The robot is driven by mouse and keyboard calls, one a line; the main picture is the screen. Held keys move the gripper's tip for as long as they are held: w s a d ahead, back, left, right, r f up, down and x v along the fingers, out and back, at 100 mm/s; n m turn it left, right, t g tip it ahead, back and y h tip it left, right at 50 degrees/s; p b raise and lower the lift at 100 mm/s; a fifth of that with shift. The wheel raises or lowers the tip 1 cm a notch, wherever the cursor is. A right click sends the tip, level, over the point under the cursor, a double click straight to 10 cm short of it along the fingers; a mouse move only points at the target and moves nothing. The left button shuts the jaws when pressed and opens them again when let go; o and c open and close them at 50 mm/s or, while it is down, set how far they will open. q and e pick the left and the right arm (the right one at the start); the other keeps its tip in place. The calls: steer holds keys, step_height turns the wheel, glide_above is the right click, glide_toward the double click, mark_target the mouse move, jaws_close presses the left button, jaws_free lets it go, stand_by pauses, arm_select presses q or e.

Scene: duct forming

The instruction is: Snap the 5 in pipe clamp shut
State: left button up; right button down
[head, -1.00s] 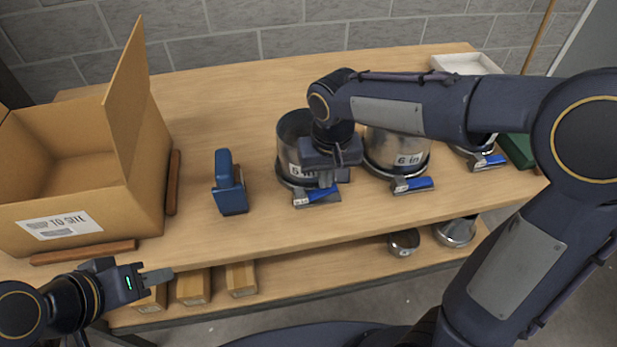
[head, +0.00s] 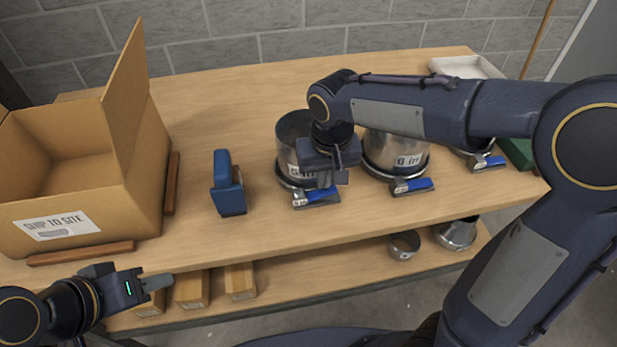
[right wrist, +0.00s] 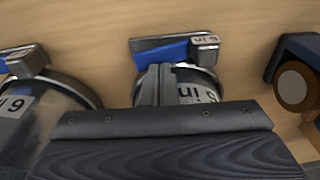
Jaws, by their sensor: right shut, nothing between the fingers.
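The 5 in pipe clamp is a metal band around the base of the steel pipe (head: 291,138) left of centre. Its blue lever (head: 322,195) is at the front, low against the band by the table, and shows in the right wrist view as a blue and grey latch (right wrist: 175,52). My right gripper (head: 326,182) is shut and empty, pointing down in front of the pipe, just above the lever. Whether it touches the lever is unclear. It partly covers the 5 in label (right wrist: 208,92). My left gripper (head: 158,282) is away at the front left, empty; its finger gap is not visible.
A 6 in pipe (head: 396,150) with its own blue-levered clamp (head: 412,186) stands close on the right. A blue tool (head: 228,185) stands to the left. An open cardboard box (head: 140,190) is at far left. A lower shelf holds boxes and metal fittings.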

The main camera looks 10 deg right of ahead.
mark_target(327, 190)
steer(key=shift+s+d+g+p, duration=0.2)
steer(key=shift+s+g+p, duration=0.4)
steer(key=shift+p, duration=1.25)
steer(key=r+p, duration=0.3)
steer(key=r, duration=0.1)
steer(key=shift+w, duration=0.25)
steer(key=shift+d, duration=0.1)
steer(key=s+d+r+m+t+y, duration=0.1)
steer(key=s+d, duration=0.3)
steer(key=s, duration=0.4)
steer(key=s+d+r+t+y, duration=0.2)
steer(key=s+d+r+t, duration=0.1)
steer(key=s, duration=0.5)
steer(key=shift+d+m+t, duration=0.4)
steer(key=shift+d+t, duration=0.4)
steer(key=shift+d, duration=0.2)
steer(key=shift+r, duration=0.1)
